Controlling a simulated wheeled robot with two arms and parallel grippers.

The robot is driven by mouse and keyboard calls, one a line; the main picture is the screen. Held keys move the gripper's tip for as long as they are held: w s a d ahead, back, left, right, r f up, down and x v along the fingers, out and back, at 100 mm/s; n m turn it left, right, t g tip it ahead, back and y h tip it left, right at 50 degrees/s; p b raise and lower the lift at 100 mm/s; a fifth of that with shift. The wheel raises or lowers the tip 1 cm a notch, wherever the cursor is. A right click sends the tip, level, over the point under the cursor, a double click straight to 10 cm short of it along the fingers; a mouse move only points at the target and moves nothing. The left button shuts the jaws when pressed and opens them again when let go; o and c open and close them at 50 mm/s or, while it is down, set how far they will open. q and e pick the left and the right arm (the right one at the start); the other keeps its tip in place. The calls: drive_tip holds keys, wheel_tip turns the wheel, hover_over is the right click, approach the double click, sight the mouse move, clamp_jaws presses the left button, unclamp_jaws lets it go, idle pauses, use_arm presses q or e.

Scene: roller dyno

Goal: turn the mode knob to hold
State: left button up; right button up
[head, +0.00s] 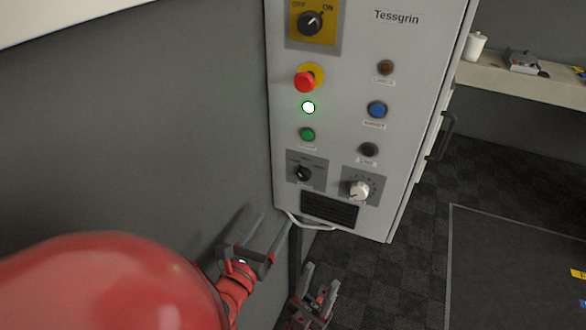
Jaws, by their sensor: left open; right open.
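A light grey control cabinet (340,110) stands in front of me. Low on its face is a small black knob (303,174) on a dark grey plate, with labels too small to read; it looks like the mode knob. Its exact pointing is unclear. A white dial knob (359,190) sits to its right.
Above are an OFF/ON switch (310,22), a red emergency button (304,82), a lit lamp (308,107), and green (307,134) and blue (376,109) buttons. A vent (330,210) lies beneath the knobs. A shelf (500,78) stands right; open floor (415,260) lies below it.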

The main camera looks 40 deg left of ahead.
drive_tip(key=p, duration=0.2)
approach(301, 177)
drive_tip(key=w, duration=0.1)
drive_tip(key=b+x, duration=0.1)
drive_tip(key=x, duration=0.6)
drive_tip(key=shift+b, duration=0.3)
drive_tip(key=shift+w+a+r, duration=0.1)
drive_tip(key=shift+w+a, duration=0.15)
drive_tip(key=shift+w, duration=0.35)
clamp_jaws()
